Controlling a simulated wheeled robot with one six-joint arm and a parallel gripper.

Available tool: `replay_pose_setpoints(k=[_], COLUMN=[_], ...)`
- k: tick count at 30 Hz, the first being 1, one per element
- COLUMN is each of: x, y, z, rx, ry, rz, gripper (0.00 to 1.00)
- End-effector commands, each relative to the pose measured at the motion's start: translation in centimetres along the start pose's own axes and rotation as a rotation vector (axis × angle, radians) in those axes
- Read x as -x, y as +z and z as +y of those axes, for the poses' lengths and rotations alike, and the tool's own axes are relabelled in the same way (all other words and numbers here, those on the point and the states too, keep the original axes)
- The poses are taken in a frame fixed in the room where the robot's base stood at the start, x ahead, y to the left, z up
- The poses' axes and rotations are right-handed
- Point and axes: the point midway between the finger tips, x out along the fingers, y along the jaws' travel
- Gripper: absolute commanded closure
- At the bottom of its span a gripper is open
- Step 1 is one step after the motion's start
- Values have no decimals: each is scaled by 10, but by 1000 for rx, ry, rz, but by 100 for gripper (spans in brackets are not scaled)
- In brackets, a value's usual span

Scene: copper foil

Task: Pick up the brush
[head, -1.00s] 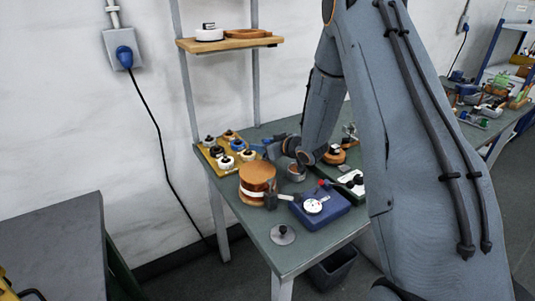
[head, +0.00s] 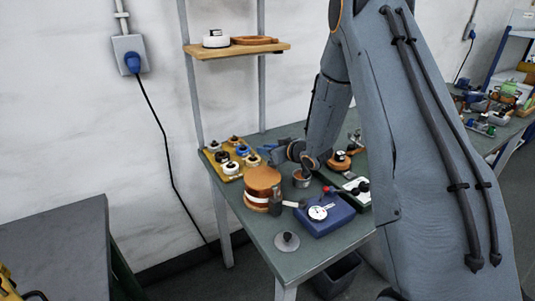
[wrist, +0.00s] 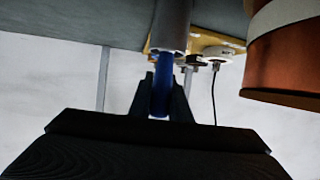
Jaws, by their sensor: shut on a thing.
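In the wrist view my gripper (wrist: 164,80) is shut on the blue handle of the brush (wrist: 160,98), which sits between the two black fingers. A grey cylinder (wrist: 172,25) adjoins the handle's far end; I cannot tell whether it is part of the brush. In the head view my gripper is low over the workbench (head: 262,232), near a small grey cup (head: 301,179), with its fingertips and the brush not clearly visible.
A copper foil roll (head: 262,180) stands close to the gripper and shows large in the wrist view (wrist: 288,62). A blue box with a dial (head: 325,216), a yellow tray (head: 215,164) of spools and a round-based object (head: 287,242) share the bench.

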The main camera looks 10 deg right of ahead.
Motion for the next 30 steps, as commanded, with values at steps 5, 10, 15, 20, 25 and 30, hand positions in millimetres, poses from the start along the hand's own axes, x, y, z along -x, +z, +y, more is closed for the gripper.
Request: replay_pose_setpoints(k=[5,10,15,20,25,30], x=[6,13,22,29,34,36], y=[-14,-34,-53,-70,-83,-87], z=[0,1,1,1,1,0], rx=[0,2,2,1,0,0], ry=[1,0,1,1,1,0], rz=[2,3,3,2,1,-1], gripper=[100,100,100,100,100,100])
